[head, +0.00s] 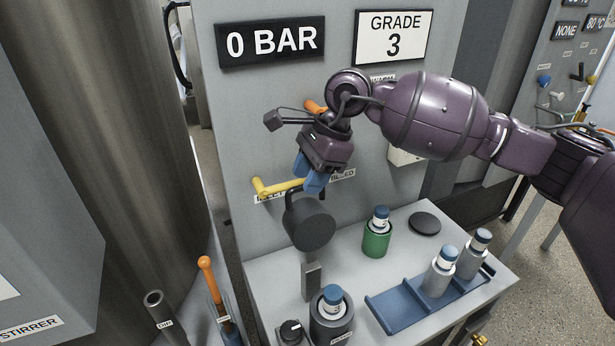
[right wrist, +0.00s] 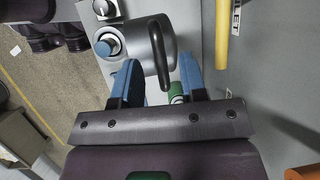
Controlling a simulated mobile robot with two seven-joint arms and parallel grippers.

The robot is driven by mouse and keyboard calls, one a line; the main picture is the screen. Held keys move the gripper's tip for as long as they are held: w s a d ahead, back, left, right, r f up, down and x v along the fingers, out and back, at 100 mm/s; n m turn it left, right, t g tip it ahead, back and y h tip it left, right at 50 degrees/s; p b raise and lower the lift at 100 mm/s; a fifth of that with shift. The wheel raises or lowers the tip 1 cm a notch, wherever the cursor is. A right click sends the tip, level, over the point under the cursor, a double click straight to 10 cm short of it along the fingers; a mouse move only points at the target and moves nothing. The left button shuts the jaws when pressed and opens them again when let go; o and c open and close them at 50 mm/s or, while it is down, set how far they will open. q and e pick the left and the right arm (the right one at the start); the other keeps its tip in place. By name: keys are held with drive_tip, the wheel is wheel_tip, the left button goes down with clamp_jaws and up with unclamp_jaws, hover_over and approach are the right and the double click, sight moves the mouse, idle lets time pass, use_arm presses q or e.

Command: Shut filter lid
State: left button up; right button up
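The filter lid (head: 312,226) is a dark grey disc standing raised on a hinge post (head: 311,280). In the right wrist view the lid (right wrist: 148,38) shows a dark bar handle (right wrist: 160,58). Beside the post, a dark open cup (head: 331,325) holds a blue-capped bottle (head: 332,299); the blue cap also shows in the right wrist view (right wrist: 108,45). My right gripper (head: 309,180) is above the lid, near the yellow lever. Its blue fingers are apart in the right wrist view (right wrist: 160,78), with the handle's end between them in the picture; contact cannot be told. My left gripper is not visible.
A yellow lever (head: 275,187) sticks out from the panel close to my right fingers. On the bench stand a green cup with a bottle (head: 376,240), a blue rack (head: 400,309) with two bottles, and a black disc (head: 425,223). An orange-handled tool (head: 206,268) stands at left.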

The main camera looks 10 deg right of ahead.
drive_tip(key=shift+a+f, duration=0.2)
drive_tip(key=shift+f, duration=0.25)
clamp_jaws()
